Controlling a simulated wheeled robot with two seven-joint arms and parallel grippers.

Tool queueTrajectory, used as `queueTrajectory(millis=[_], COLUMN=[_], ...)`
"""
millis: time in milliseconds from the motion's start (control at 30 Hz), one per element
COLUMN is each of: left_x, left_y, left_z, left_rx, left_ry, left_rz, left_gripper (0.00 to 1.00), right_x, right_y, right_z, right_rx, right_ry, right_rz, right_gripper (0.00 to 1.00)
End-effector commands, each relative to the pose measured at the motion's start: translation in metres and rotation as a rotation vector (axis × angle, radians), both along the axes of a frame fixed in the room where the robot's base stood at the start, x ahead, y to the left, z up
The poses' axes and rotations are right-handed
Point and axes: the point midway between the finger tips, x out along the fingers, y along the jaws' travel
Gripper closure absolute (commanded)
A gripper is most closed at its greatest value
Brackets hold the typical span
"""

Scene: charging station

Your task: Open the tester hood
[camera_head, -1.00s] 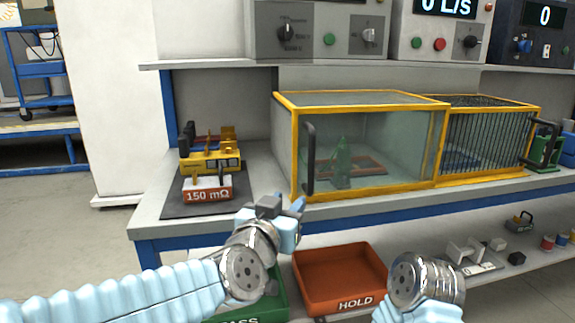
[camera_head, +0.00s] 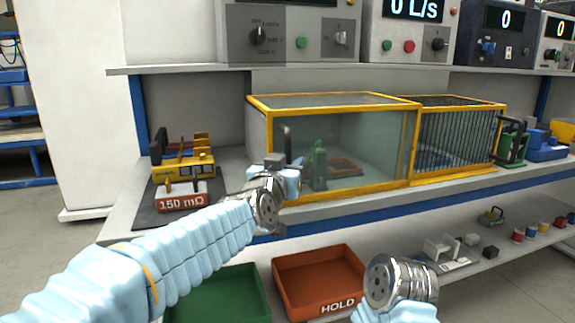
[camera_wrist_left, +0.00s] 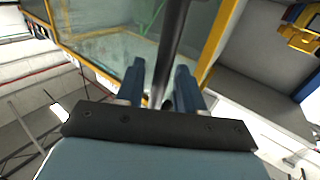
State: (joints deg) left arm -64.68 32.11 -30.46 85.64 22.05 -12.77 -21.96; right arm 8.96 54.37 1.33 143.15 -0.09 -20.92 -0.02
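The tester hood (camera_head: 340,190) is a clear box with a yellow frame on the bench. It looks closed, and a green part (camera_head: 319,168) stands inside it. Its dark vertical handle (camera_head: 285,137) is at the front left; my left gripper hides the lower part in the head view. My left gripper (camera_head: 288,178) is at that handle. In the left wrist view, the handle (camera_wrist_left: 174,45) runs between the two blue fingers (camera_wrist_left: 160,88), with a gap visible on its left side. My right wrist is at the lower right of the head view; its fingers do not show.
A barred yellow cage (camera_head: 460,138) adjoins the hood on the right. A shelf with instruments (camera_head: 290,35) is above. A green tray (camera_head: 225,295) and an orange HOLD tray (camera_head: 318,270) are below.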

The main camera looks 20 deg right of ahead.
Motion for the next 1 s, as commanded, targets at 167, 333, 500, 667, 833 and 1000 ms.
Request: queueTrajectory(millis=[167, 333, 500, 667, 833, 1000], left_x=[0.002, 0.0017, 0.0015, 0.0015, 0.0014, 0.0013], left_y=[-0.001, -0.0009, -0.0008, -0.0008, -0.001, -0.0034], left_z=[-0.0003, -0.0003, -0.0003, -0.0003, -0.0002, 0.0005], left_rx=[0.0, -0.001, -0.001, -0.001, -0.001, 0.0], left_ry=[0.0, 0.001, 0.001, 0.001, 0.001, 0.001], left_rz=[0.0, 0.0, 0.0, 0.0, 0.0, -0.001], left_gripper=[0.63, 0.72, 0.98, 1.0, 1.0, 1.0], right_x=[-0.0002, -0.0002, -0.0002, -0.0002, -0.0001, -0.0003], right_y=[0.0003, 0.0003, 0.0002, 0.0002, 0.0002, 0.0008], right_z=[0.0001, 0.0001, 0.0001, 0.0001, 0.0003, 0.0028], right_rx=[0.0, 0.0, 0.0, 0.0, 0.0, 0.001], right_ry=[0.0, 0.0, 0.0, 0.0, 0.0, 0.0], right_rz=[0.0, 0.0, 0.0, 0.0, 0.0, 0.001], right_gripper=[0.57, 0.57, 0.57, 0.57, 0.57, 0.57])
